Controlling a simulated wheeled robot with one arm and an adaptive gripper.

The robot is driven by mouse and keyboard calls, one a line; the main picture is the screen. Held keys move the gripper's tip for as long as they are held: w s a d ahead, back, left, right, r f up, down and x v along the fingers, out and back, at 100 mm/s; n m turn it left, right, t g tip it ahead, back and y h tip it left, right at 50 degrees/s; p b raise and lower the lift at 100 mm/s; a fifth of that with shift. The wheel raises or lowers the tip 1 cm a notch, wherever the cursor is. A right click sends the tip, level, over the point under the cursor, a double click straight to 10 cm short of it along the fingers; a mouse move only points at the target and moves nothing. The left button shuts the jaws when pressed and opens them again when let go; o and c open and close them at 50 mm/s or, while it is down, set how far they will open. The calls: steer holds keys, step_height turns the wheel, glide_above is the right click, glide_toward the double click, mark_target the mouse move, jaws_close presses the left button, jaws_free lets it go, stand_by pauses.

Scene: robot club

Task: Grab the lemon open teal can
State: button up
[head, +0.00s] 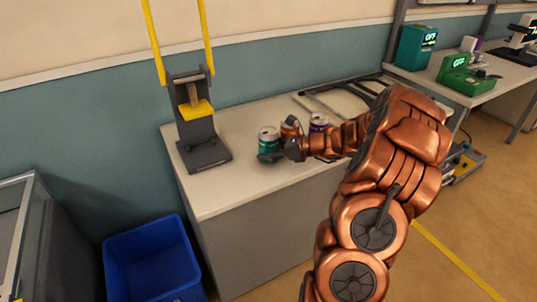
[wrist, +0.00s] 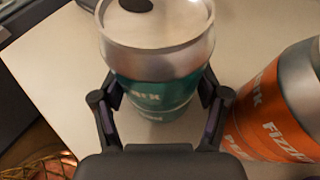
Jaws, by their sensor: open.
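The teal can (head: 268,141) stands upright on the white counter, with a silver top. In the wrist view the teal can (wrist: 160,85) sits between my fingers, and a dark opening shows on its lid. My gripper (wrist: 160,108) is open, with one finger on each side of the can. I cannot tell whether the fingers touch it. In the head view my gripper (head: 280,154) is low beside the can, partly hidden by my arm.
An orange can (wrist: 275,110) stands close to the right of my gripper. A purple can (head: 318,122) stands farther right. A dark press-like stand (head: 203,150) with yellow parts is left on the counter (head: 215,195). A blue bin (head: 150,260) is on the floor.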

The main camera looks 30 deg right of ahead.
steer(key=c, duration=0.5)
steer(key=shift+o, duration=0.2)
steer(key=shift+r, duration=0.1)
